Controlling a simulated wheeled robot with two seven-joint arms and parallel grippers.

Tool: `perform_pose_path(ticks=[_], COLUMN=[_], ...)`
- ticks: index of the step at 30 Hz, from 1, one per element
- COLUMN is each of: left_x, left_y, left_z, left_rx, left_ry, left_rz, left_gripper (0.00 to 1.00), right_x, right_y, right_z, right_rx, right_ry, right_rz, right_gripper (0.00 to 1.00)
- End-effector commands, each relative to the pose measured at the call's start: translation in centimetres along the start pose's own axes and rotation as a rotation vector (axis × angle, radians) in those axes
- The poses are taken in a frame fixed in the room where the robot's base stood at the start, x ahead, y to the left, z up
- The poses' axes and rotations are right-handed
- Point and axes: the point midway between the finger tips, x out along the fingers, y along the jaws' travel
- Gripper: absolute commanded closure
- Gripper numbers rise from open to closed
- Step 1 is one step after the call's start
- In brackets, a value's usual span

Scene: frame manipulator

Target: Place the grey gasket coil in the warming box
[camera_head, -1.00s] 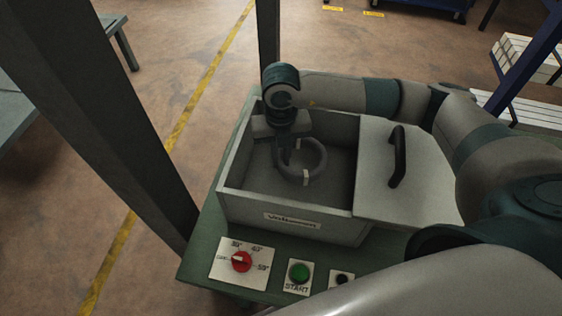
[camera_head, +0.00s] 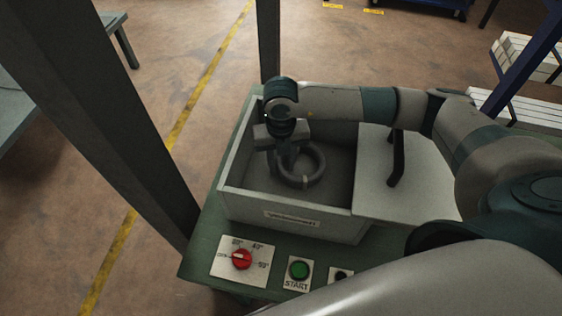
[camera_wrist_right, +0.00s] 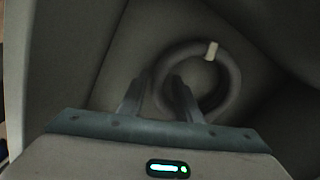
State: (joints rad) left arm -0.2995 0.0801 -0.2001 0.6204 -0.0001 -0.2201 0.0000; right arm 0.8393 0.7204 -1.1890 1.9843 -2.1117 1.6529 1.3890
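The grey gasket coil (camera_head: 318,178) is a dark ring with a pale band, low inside the open warming box (camera_head: 232,205). In the right wrist view the coil (camera_wrist_right: 236,92) has its left side between the two fingers, with one finger inside the ring. My right gripper (camera_head: 285,168) points down into the left part of the box. In the wrist view my right gripper (camera_wrist_right: 161,82) looks shut on the coil's wall. Whether the coil touches the box floor is hard to tell. My left gripper is not in view.
The box's pale lid with a dark handle (camera_head: 397,160) lies to the right of the opening, below my right arm. A red dial (camera_head: 242,259) and a green start button (camera_head: 299,270) are in front. A dark post (camera_head: 110,120) stands left of the green table.

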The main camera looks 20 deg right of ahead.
Motion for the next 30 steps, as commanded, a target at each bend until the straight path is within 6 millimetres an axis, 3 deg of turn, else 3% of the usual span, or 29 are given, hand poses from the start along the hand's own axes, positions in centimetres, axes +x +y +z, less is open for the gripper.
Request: perform_pose_path(ticks=[7,11,30], left_x=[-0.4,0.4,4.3], left_y=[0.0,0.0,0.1], left_z=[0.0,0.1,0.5], left_rx=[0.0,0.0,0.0], left_ry=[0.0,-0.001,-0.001], left_rz=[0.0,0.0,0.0], left_gripper=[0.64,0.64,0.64], right_x=[-0.5,-1.3,-11.2], right_y=[0.0,0.1,0.1], right_z=[0.0,0.1,0.1], right_rx=[0.0,-0.001,0.0], right_ry=[0.0,-0.002,-0.002], right_rz=[0.0,0.002,0.002], right_gripper=[0.69,0.69,0.69])
